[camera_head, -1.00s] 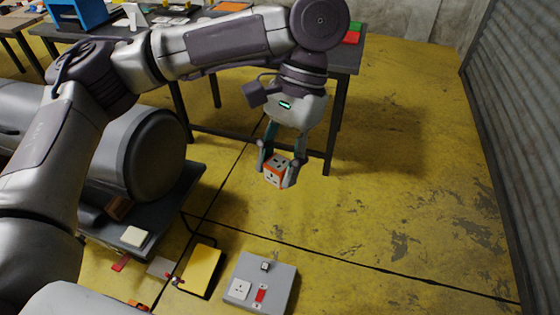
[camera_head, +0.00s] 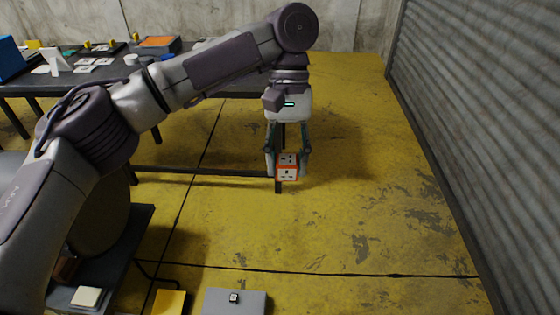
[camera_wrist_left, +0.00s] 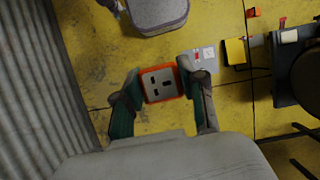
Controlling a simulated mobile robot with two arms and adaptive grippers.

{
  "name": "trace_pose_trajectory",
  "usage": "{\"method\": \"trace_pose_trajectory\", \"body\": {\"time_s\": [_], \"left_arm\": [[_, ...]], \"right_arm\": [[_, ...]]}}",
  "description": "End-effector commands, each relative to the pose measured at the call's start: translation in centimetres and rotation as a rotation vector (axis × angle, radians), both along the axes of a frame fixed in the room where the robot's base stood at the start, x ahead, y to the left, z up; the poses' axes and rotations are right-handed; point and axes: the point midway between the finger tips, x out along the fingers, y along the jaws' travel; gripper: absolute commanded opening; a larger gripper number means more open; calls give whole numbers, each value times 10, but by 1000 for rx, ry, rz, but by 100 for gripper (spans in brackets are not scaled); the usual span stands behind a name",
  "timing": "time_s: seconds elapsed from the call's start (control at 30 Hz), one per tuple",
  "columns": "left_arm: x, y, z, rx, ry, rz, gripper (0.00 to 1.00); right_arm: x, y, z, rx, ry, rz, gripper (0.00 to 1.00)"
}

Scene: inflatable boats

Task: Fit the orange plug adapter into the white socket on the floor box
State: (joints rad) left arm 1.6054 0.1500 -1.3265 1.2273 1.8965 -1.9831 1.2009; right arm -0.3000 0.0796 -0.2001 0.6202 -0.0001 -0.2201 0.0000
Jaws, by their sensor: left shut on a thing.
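The orange plug adapter (camera_head: 287,172), a cube with pale socket faces and orange edges, is between the fingers of my left gripper (camera_head: 288,165). The gripper is shut on it and holds it above the yellow floor. In the left wrist view the adapter (camera_wrist_left: 161,83) shows a slotted face between the fingertips (camera_wrist_left: 160,88). The grey floor box (camera_head: 250,302) is cut off by the bottom edge of the head view, below and left of the adapter, apart from it. In the left wrist view the floor box (camera_wrist_left: 197,68) carries the small white socket (camera_wrist_left: 208,53).
A yellow box (camera_head: 170,302) lies left of the floor box. A dark platform with a pale block (camera_head: 88,297) is farther left. A dark table (camera_head: 225,90) with parts stands behind the gripper. A corrugated shutter (camera_head: 440,120) is on the right; the floor before it is clear.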

Motion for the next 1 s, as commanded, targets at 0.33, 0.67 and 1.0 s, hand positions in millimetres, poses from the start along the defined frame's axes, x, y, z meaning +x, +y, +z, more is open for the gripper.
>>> {"method": "trace_pose_trajectory", "body": {"time_s": [0.33,0.67,1.0], "left_arm": [[-2,2,-6,0,1,-77,10],[-12,19,-38,4,1,-566,10],[-25,40,-80,1,3,-1183,10]], "right_arm": [[0,0,0,0,0,0,58],[0,0,0,0,0,0,58],[0,0,0,0,0,0,58]]}}
